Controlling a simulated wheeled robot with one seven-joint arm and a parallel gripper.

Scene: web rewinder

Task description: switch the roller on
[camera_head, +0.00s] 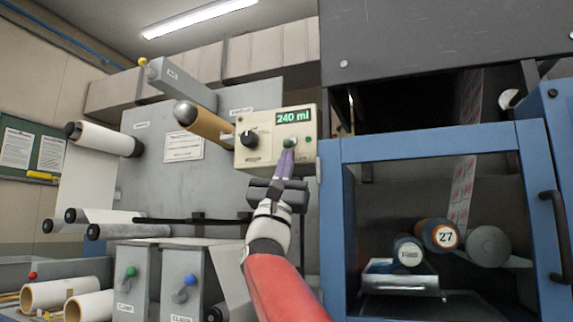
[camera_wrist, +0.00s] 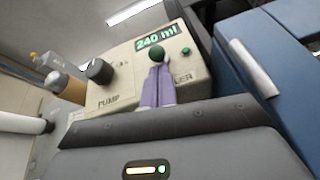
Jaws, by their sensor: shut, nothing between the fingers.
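A beige control box (camera_head: 262,152) on the machine has a green display reading 240 ml (camera_head: 293,117). A black knob (camera_head: 249,139) labelled PUMP is at its left. A green-tipped switch (camera_head: 289,143) is at its right, above a label ending in "LER" in the wrist view. The switch tip also shows in the wrist view (camera_wrist: 157,54). My gripper (camera_head: 287,150) is shut and empty, its purple fingers pointing up at the switch. The fingertips are just at or below the green tip; I cannot tell whether they touch. The fingers hide the switch's lower part and some of the label.
A small green lamp (camera_head: 308,139) sits right of the switch. A blue-framed cabinet (camera_head: 334,230) stands close on the right. A brown roller (camera_head: 206,122) juts out left of the box. Levers with green (camera_head: 131,271) and blue (camera_head: 190,280) knobs stand below.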

